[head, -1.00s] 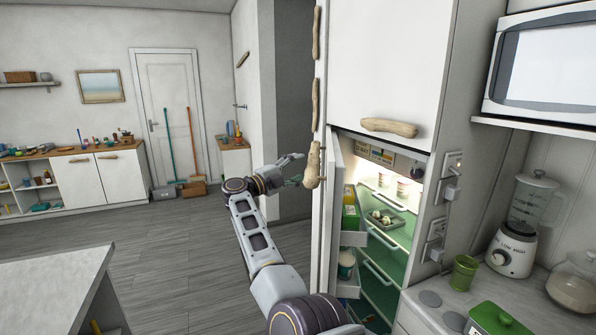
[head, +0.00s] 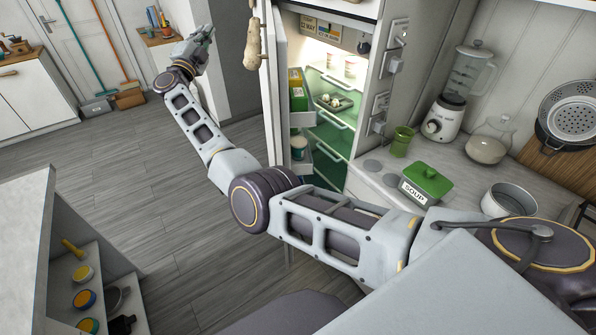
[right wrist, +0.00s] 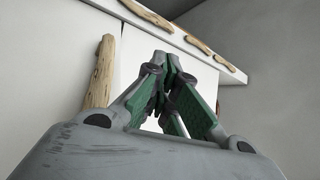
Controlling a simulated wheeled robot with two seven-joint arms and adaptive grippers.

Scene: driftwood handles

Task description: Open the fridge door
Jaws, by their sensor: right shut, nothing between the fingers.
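The fridge door (head: 269,90) stands ajar, seen nearly edge-on in the head view. The lit fridge interior (head: 325,120) with green shelves shows to its right. A driftwood handle (head: 252,45) is on the door's outer face. My right gripper (head: 208,36) is left of this handle and apart from it, near the top of the view. In the right wrist view its green-padded fingers (right wrist: 168,62) come together with nothing between them. A driftwood handle (right wrist: 100,75) stands upright left of the fingers there; I cannot tell which one. My left gripper is out of view.
The counter right of the fridge holds a green soup box (head: 427,183), a blender (head: 460,90), a green cup (head: 402,141) and a pot (head: 508,198). An island (head: 35,215) stands at the left. Wooden floor (head: 190,240) lies clear between island and fridge.

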